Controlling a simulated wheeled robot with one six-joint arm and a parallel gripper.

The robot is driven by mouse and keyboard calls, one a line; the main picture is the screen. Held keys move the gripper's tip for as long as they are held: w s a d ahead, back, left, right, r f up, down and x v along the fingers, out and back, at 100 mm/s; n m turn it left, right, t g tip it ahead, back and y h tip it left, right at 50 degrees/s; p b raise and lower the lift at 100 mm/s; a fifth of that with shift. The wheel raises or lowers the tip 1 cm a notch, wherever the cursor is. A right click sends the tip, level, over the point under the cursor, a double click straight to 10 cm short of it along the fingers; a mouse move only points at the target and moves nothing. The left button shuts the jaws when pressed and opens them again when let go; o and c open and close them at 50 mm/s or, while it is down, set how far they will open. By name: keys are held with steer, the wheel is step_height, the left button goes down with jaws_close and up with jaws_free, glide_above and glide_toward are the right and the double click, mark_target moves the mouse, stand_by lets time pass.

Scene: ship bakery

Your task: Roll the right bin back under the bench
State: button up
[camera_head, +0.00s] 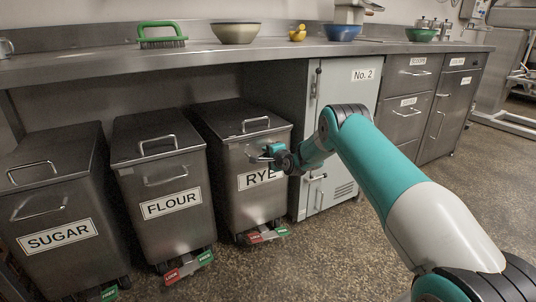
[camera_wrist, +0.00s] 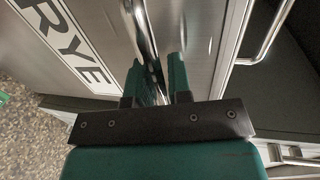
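The right bin (camera_head: 238,190) is a dark steel bin labelled RYE, standing on the floor partly under the bench (camera_head: 250,58). Its sloped lid has a handle, and another bar handle (camera_wrist: 146,40) sits on the front face. My gripper (camera_head: 268,154) is at that front handle. In the wrist view, its two green fingers (camera_wrist: 157,75) lie on either side of the bar with little gap, so it looks shut on the handle. The RYE label (camera_wrist: 68,40) shows at left there. Red and green pedals (camera_head: 266,235) sit at the bin's foot.
The FLOUR bin (camera_head: 160,185) and SUGAR bin (camera_head: 62,210) stand to the left. The No. 2 cabinet (camera_head: 340,85) stands close on the right of the RYE bin. Bowls and a green brush (camera_head: 160,35) are on the bench. The speckled floor in front is clear.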

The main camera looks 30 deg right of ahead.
steer(key=o, duration=0.3)
steer(key=shift+w+a+r, duration=0.1)
steer(key=shift+d, duration=0.2)
steer(key=p+v, duration=0.3)
steer(key=v, duration=1.4)
steer(key=shift+s+p, duration=0.3)
steer(key=shift+p, duration=0.1)
